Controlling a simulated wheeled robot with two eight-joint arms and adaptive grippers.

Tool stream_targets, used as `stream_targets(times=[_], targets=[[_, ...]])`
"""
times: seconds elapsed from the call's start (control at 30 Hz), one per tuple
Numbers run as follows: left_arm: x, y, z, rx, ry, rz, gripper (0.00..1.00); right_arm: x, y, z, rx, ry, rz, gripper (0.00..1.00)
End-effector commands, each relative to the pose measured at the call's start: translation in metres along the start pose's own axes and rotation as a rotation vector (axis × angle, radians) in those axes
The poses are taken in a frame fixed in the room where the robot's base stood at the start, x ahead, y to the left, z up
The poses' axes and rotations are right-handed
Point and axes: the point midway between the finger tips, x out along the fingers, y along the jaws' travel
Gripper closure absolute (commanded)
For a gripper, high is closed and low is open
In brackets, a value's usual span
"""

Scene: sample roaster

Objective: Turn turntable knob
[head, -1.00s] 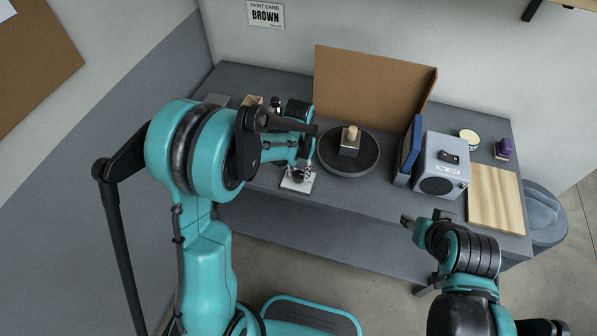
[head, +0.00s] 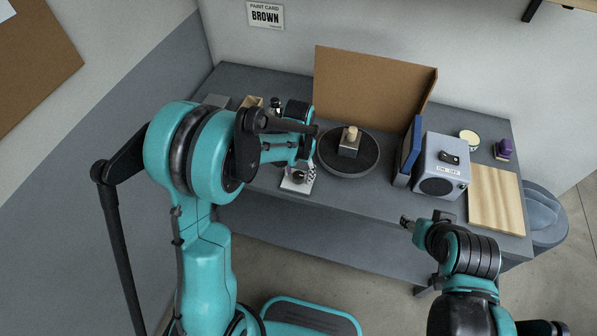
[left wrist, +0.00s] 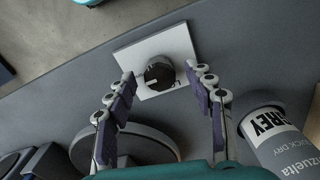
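The turntable knob is a dark round knob (left wrist: 159,74) with a white pointer mark, on a white square plate (left wrist: 158,50) in the left wrist view. The plate (head: 297,184) also shows in the head view, at the front left of the bench. My left gripper (left wrist: 160,73) is open, with one finger on each side of the knob and gaps between fingers and knob. In the head view it points down over the plate. The dark round turntable (head: 348,166) carries a metal block with a wooden top (head: 350,142). My right gripper (head: 406,221) is in front of the bench; its fingers are too small to judge.
A can labelled GREY (left wrist: 281,145) stands close to my left gripper. A cardboard screen (head: 370,88) stands behind the turntable. A grey box with a switch (head: 441,166) and a wooden board (head: 495,198) are at the right. The bench front is mostly clear.

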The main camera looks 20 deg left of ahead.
Motion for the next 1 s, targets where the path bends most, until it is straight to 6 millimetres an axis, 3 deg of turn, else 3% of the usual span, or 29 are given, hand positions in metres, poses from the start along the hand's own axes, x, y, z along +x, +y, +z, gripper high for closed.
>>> stream_targets(times=[0.27, 0.7, 1.0], targets=[[-0.007, 0.000, 0.000, -0.001, 0.000, 0.000, 0.47, 0.000, 0.000, 0.000, 0.000, 0.000, 0.000, 0.55], [-0.095, 0.000, 0.001, 0.000, 0.000, 0.000, 0.47, 0.000, 0.000, 0.000, 0.000, 0.000, 0.000, 0.55], [-0.120, 0.000, 0.000, 0.000, 0.000, 0.000, 0.47, 0.000, 0.000, 0.000, 0.000, 0.000, 0.000, 0.55]])
